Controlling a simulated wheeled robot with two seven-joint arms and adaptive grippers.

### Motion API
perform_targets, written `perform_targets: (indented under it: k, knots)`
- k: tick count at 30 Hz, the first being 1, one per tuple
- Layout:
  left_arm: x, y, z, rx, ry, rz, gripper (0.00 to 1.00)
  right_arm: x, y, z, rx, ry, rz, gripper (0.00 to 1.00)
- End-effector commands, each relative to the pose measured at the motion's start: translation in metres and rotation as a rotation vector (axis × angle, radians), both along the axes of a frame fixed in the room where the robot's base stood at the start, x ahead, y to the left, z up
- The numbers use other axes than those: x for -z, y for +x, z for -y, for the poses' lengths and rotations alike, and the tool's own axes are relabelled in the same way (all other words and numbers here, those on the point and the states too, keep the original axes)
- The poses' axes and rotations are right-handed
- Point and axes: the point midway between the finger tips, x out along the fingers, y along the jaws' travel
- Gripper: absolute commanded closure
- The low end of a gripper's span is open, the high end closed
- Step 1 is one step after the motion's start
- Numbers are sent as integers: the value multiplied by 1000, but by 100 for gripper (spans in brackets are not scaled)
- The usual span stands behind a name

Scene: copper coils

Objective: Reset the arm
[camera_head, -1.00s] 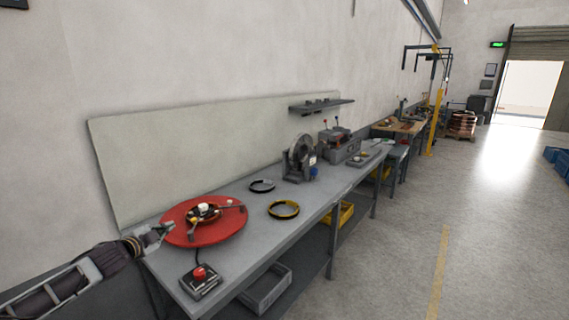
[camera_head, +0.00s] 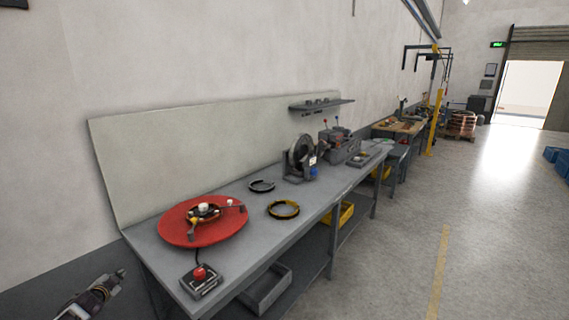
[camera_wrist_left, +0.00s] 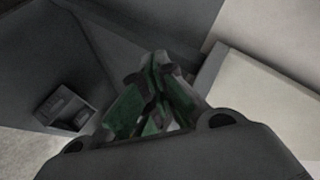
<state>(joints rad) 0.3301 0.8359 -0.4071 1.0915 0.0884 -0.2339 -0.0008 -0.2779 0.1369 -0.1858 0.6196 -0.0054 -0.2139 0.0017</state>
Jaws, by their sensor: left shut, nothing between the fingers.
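My left gripper (camera_head: 119,275) is at the lower left of the head view, off the left end of the workbench and apart from it. Its green fingers (camera_wrist_left: 152,95) show in the left wrist view, drawn together with nothing between them. Only the gripper and wrist show in the head view; the rest of the left arm is out of frame. My right gripper is not in view.
The grey workbench (camera_head: 255,230) carries a red turntable (camera_head: 180,232), a red-button control box (camera_head: 201,281), a yellow-black ring (camera_head: 283,210), a dark ring (camera_head: 261,186) and a grey machine (camera_head: 301,160). A back panel stands behind.

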Motion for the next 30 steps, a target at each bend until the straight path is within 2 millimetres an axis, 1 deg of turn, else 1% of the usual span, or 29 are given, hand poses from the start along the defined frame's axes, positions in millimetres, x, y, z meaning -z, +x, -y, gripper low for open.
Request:
perform_targets:
  k: [1, 3, 5, 6, 8, 9, 11, 12, 14, 18, 20, 21, 23, 24, 26, 30]
  knots:
    - [24, -10, -2, -19, -15, -25, 100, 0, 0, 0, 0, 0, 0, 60]
    - [54, -24, -4, -41, -29, -57, 100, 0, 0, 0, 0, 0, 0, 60]
    - [78, -36, -4, -59, -43, -84, 100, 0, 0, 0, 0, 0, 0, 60]
    - [95, -45, -5, -71, -52, -104, 100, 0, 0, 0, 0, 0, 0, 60]
    - [119, -59, -3, -87, -64, -132, 100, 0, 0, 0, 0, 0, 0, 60]
    - [134, -68, -1, -97, -73, -151, 100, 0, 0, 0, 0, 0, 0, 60]
    - [158, -83, 1, -112, -87, -179, 100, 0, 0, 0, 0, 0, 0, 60]
    - [173, -94, 4, -122, -96, -198, 100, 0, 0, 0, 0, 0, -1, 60]
    - [195, -110, 9, -135, -110, -228, 100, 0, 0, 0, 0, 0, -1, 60]
    - [245, -149, 22, -166, -143, -295, 100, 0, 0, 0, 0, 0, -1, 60]
    - [265, -166, 29, -178, -157, -323, 100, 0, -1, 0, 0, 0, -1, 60]
    - [278, -179, 35, -187, -167, -343, 100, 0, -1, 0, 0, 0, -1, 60]
    - [297, -197, 43, -198, -182, -371, 100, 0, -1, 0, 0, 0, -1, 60]
    - [310, -209, 49, -206, -194, -390, 100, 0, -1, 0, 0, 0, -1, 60]
    - [328, -228, 59, -217, -209, -419, 100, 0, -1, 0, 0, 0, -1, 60]
    - [366, -273, 85, -241, -250, -482, 100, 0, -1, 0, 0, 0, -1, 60]
